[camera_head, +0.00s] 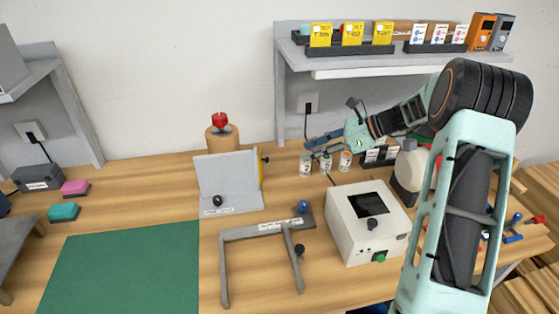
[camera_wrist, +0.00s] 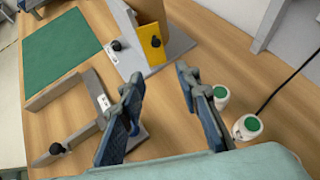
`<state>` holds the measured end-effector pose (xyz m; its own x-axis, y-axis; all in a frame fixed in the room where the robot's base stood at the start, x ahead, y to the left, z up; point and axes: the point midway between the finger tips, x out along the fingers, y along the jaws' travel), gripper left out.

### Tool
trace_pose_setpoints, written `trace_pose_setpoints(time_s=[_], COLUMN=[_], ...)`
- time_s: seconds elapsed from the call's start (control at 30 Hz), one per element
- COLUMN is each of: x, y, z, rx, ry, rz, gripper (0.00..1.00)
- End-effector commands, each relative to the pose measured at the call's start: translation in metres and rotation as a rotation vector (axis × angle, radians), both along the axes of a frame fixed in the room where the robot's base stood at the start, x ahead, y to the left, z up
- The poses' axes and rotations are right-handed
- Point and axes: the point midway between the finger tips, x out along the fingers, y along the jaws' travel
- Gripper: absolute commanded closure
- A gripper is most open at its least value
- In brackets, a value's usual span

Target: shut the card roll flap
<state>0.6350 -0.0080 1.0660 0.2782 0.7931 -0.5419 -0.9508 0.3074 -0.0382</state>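A grey upright panel (camera_head: 228,173) stands on a grey base with a small label, too small to read. It has a black knob (camera_head: 217,200) low at the front and a yellow plate (camera_head: 262,167) at its right side. A brown roll-like body with a red top (camera_head: 222,137) shows behind it. I cannot tell for sure which part is the card roll flap. In the wrist view the yellow plate (camera_wrist: 151,44) and black knob (camera_wrist: 116,46) lie beyond my fingers. My gripper (camera_head: 318,144) is open and empty, right of the panel, apart from it; its spread fingers show in the wrist view (camera_wrist: 158,88).
A grey frame (camera_head: 248,231) with knobs lies in front of the panel. A white box (camera_head: 352,235) with a dark window stands to its right. Small jars (camera_head: 306,168) stand below my gripper. A shelf (camera_head: 400,62) hangs above. The green mat (camera_head: 125,265) is clear.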

Motion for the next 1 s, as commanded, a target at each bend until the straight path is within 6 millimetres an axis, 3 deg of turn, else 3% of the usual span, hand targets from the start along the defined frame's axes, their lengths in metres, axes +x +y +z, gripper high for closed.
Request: trace_pose_setpoints(time_s=[0.2,0.57,0.73,1.0], x=[-0.017,-0.032,-0.025,0.003], y=[0.021,0.027,0.039,0.078], z=[-0.003,-0.012,-0.017,-0.036], rx=[0.121,0.179,0.18,0.18], ry=[-0.038,-0.047,-0.046,-0.046], rz=[-0.15,-0.302,-0.304,-0.302], gripper=[0.69,0.69,0.69,0.69])
